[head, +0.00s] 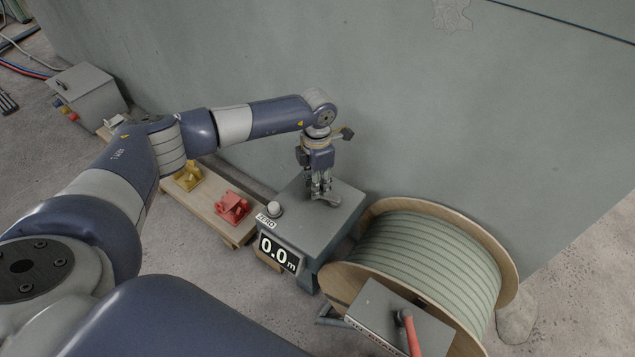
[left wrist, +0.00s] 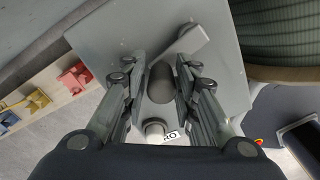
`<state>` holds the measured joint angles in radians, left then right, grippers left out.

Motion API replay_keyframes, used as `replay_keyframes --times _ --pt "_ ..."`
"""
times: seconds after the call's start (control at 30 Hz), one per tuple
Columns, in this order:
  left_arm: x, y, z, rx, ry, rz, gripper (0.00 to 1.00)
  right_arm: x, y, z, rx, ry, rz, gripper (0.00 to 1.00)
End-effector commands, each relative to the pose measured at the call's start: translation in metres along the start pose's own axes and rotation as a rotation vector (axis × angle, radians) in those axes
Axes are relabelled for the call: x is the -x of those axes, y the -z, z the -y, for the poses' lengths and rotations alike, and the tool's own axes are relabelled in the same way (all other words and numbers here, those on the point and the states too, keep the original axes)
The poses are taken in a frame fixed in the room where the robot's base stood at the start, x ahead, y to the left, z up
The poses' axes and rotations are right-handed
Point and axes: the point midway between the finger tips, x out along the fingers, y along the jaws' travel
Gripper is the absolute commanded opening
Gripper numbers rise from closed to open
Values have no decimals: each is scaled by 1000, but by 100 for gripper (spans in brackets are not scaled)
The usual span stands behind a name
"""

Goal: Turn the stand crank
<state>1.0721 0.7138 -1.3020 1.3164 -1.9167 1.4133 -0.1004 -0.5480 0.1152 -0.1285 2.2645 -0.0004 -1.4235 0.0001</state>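The stand is a grey box (head: 346,222) with a white "0.0 m" display (head: 278,253) on its front. Its crank has a flat light-grey arm (left wrist: 187,43) lying just above the top face and a dark upright grip (left wrist: 160,84). In the head view the crank arm (head: 327,199) shows just below my fingers. My left gripper (head: 319,186) points down over the box. My right gripper is out of view.
A wooden reel wound with grey-green conduit (head: 432,255) stands right of the box. In front of it is a grey box with a red lever (head: 408,333). A wooden board (head: 208,208) with yellow and red brackets lies left. A wall rises behind.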

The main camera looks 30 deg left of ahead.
Motion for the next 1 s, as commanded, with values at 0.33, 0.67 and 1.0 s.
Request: replay_keyframes --times 0.33,0.67,1.0 --pt "1 0 1 0 2 1 41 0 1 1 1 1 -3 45" --pt "48 -1 0 0 -1 4 41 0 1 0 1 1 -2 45" --pt "109 0 0 1 1 2 41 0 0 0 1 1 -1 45"
